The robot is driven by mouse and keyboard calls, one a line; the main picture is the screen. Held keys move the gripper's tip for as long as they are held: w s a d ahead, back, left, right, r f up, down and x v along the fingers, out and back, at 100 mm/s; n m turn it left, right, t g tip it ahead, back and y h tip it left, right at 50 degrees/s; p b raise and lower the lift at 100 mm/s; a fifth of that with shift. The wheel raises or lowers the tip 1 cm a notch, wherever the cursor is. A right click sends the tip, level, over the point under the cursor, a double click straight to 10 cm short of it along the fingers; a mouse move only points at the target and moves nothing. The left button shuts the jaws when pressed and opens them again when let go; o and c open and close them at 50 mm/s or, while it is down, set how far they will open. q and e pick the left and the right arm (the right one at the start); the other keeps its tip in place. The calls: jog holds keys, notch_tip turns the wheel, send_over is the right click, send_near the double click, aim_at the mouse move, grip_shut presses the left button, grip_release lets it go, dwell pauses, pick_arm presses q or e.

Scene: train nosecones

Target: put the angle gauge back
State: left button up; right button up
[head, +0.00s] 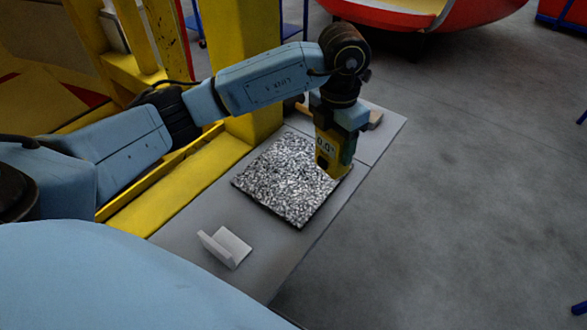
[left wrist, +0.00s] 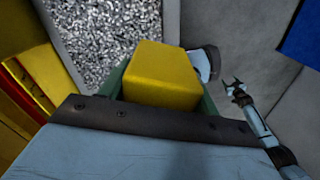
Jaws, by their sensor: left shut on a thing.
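The angle gauge (head: 325,146) is a yellow block with a small display reading about 0.0. My left gripper (head: 337,150) points down and is shut on it, over the right corner of a black-and-white speckled mat (head: 283,182). I cannot tell whether the gauge touches the mat. In the left wrist view the yellow gauge (left wrist: 162,75) sits between the green fingers, with the speckled mat (left wrist: 105,30) at the upper left. My right gripper (left wrist: 238,92) shows small at the right of that view; its jaw state is unclear.
The mat lies on a grey table (head: 185,235). A small white angled bracket (head: 225,247) stands near its front. A yellow post (head: 253,75) rises at the back left. Open floor lies to the right.

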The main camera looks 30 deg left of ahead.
pick_arm(q)
jog(key=a+n+p, duration=0.2)
jog(key=a+n, duration=0.8)
jog(key=n, duration=1.1)
jog(key=f, duration=0.8)
jog(key=shift+w+f+p, duration=0.2)
jog(key=shift+w+p, duration=0.1)
jog(key=shift+w, duration=0.05)
jog(key=o, duration=0.8)
jog(key=shift+f, duration=0.2)
jog(key=o, duration=0.4)
